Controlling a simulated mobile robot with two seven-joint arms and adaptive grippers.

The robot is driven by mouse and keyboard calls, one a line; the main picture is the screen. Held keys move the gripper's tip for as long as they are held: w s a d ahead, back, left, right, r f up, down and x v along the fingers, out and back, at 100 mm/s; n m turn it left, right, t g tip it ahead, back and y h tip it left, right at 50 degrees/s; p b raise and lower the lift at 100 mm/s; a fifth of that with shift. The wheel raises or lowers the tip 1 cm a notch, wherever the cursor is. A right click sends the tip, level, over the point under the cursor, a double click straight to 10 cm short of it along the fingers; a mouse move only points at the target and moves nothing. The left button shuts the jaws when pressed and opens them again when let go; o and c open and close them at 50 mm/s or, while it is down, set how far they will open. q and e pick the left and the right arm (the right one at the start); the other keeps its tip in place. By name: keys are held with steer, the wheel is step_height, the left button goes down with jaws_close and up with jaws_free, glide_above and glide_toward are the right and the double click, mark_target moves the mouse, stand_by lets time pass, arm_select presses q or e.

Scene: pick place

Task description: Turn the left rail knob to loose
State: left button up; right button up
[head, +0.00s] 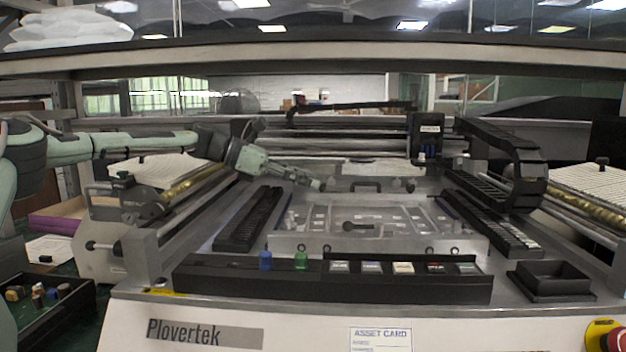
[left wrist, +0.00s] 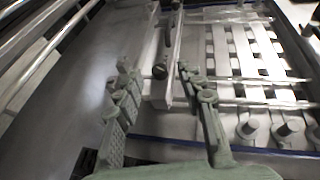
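My left arm reaches in from the left in the head view, and its gripper (head: 317,184) is over the back of the machine bed. In the left wrist view the two green fingers of the gripper (left wrist: 160,88) stand apart with a gap between them. A small dark round knob (left wrist: 160,72) shows between and slightly beyond the fingertips, beside a pale rail (left wrist: 176,55). The fingers do not appear to touch it. Whether the knob is tight or loose cannot be told. In the head view I cannot make this knob out clearly near the gripper. My right gripper is not in view.
A black machine head (head: 426,135) hangs from the cross beam at the right. A slotted fixture plate (head: 365,216) lies in the bed's middle. A black tray strip (head: 225,277) with blue and green pegs runs along the front. An empty black bin (head: 550,281) is at front right.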

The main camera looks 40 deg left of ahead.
arm_select(q)
steer(key=shift+x, duration=0.85)
jaws_close()
